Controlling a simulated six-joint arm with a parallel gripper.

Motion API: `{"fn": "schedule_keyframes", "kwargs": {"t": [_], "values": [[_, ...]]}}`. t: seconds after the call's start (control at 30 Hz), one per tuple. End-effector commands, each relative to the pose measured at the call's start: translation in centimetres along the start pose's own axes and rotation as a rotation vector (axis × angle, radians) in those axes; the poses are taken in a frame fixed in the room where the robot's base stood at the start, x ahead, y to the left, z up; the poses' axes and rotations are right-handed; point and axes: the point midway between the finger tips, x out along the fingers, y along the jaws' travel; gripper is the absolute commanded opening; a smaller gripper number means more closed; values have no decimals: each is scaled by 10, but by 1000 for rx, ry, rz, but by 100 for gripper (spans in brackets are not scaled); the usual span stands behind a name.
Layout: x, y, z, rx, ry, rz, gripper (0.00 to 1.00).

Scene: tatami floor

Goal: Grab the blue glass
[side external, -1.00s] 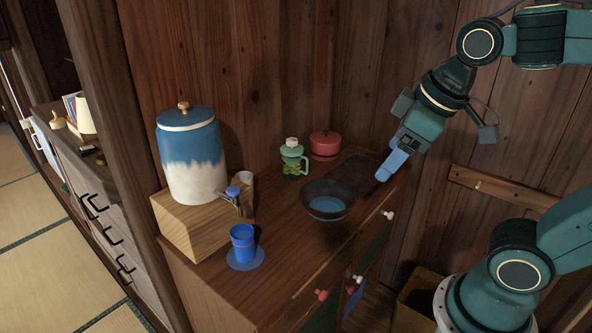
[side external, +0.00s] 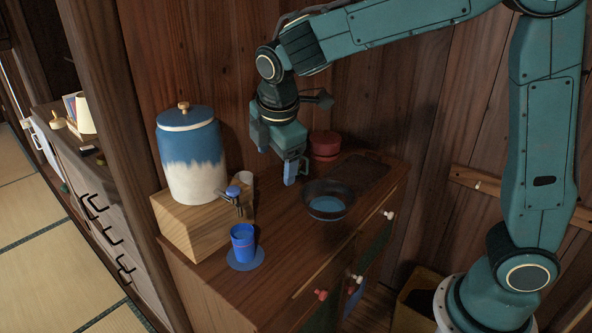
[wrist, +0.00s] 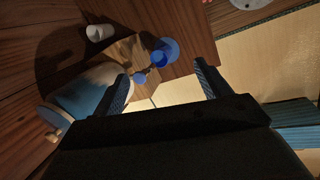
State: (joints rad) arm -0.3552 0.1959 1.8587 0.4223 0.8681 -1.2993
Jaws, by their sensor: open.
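The blue glass (side external: 242,243) stands upright on a round blue coaster (side external: 246,265) near the front left corner of the wooden cabinet top. In the wrist view the blue glass (wrist: 158,58) is small, above and between the fingers, with the coaster (wrist: 172,48) beside it. My gripper (side external: 295,170) is above the cabinet top, behind and to the right of the glass, pointing down and well apart from it. In the wrist view my gripper (wrist: 160,82) has its two dark fingers spread wide, with nothing held between them.
A blue and white dispenser (side external: 193,160) with a tap (side external: 233,194) stands on a wooden block (side external: 190,228) behind the glass. A white cup (side external: 245,178) is behind the tap. A dark bowl (side external: 345,194) and a red pot (side external: 324,144) are to the right. The front of the top is clear.

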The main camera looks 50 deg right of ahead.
Motion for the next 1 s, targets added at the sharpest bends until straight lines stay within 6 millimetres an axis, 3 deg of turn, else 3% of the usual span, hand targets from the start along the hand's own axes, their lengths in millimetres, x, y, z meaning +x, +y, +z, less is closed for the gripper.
{"fn": "schedule_keyframes", "kwargs": {"t": [0.2,0.5,0.7,1.0], "values": [[38,13,-43,-249,-58,-24,76],[88,16,-94,-561,-126,-58,76],[105,15,-110,-664,-149,-71,76],[110,15,-111,-681,-152,-73,76]]}}
